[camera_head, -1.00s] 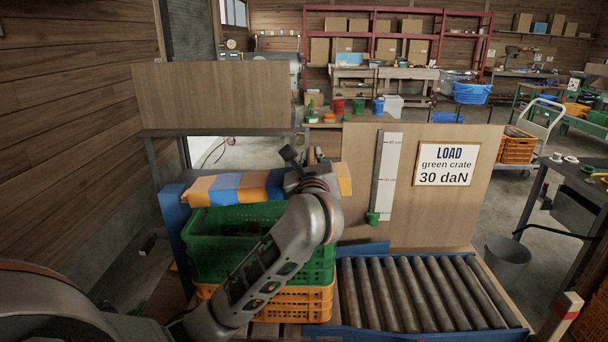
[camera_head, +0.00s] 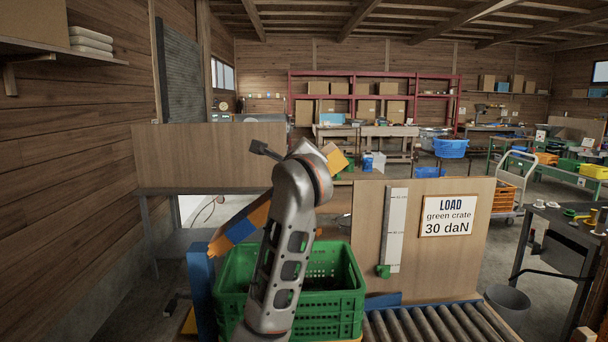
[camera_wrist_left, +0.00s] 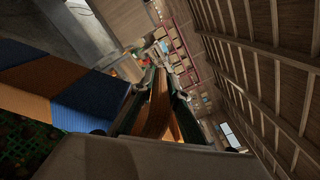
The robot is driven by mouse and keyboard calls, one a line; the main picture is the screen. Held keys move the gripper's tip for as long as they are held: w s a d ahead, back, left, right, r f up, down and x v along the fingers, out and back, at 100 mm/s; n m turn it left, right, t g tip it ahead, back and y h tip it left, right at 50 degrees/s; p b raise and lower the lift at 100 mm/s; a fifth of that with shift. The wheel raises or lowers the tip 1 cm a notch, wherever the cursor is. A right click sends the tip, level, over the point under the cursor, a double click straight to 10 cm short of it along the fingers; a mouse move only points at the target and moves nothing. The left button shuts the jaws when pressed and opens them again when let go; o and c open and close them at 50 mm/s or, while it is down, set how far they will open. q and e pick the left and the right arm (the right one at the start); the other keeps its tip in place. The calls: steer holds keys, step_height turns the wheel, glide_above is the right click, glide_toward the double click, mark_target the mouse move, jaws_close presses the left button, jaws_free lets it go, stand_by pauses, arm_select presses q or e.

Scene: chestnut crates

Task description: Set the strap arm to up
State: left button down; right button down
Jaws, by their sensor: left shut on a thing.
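The strap arm (camera_head: 240,230) is a bar striped in orange and blue. In the head view it slopes from low beside the blue post (camera_head: 201,285) at left up to a raised orange end (camera_head: 335,158) at right. My left gripper (camera_wrist_left: 160,98) is shut on the strap arm near its raised end. In the head view my own wrist hides the fingers and the bar's middle. In the left wrist view the orange bar lies between the fingers, with blue and brown-orange stripes at left. The green crate (camera_head: 345,305) stands below the bar. My right gripper is not in view.
A board at right carries a white scale (camera_head: 395,225) with a green marker (camera_head: 384,271) and a load sign (camera_head: 447,217). Rollers (camera_head: 440,325) run at the lower right. A wooden panel (camera_head: 210,155) stands behind at left.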

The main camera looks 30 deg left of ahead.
arm_select(q)
steer(key=s+a+r+n+b, duration=0.1)
steer(key=s+a+n, duration=0.3)
steer(key=a, duration=0.5)
steer(key=s+a+r+n+b, duration=0.2)
steer(key=s+a+r+n, duration=0.2)
steer(key=s+a, duration=0.4)
steer(key=s+a+r+n+b, duration=0.2)
steer(key=s+a, duration=0.3)
steer(key=a, duration=0.7)
steer(key=shift+s+r+n, duration=0.4)
steer(key=shift+n, duration=0.5)
steer(key=c, duration=2)
jaws_free()
steer(key=shift+o, duration=0.2)
steer(key=shift+d, duration=0.1)
